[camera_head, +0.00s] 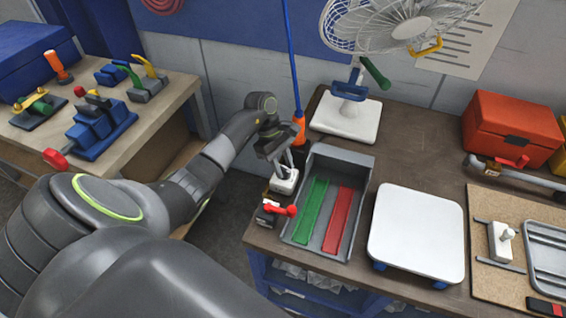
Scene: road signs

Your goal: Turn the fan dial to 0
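The fan (408,28) stands at the back of the right bench, with a pale wire cage, a blue collar, a green handle and a white base (345,117). I cannot make out a numbered dial on it. My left gripper (287,163) reaches down at the bench's left edge, in front of the fan base and apart from it. Its fingertips are just above or at a small white block (284,181). Whether they touch it, and how far apart they are, is too small to tell. My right gripper is out of view.
A grey tray (363,165) with green and red strips lies right of my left gripper. A red-handled clamp (283,210) is in front of the white block. A blue pole with an orange end (298,125) stands close behind. A white scale (417,235) and red toolbox (510,128) are farther right.

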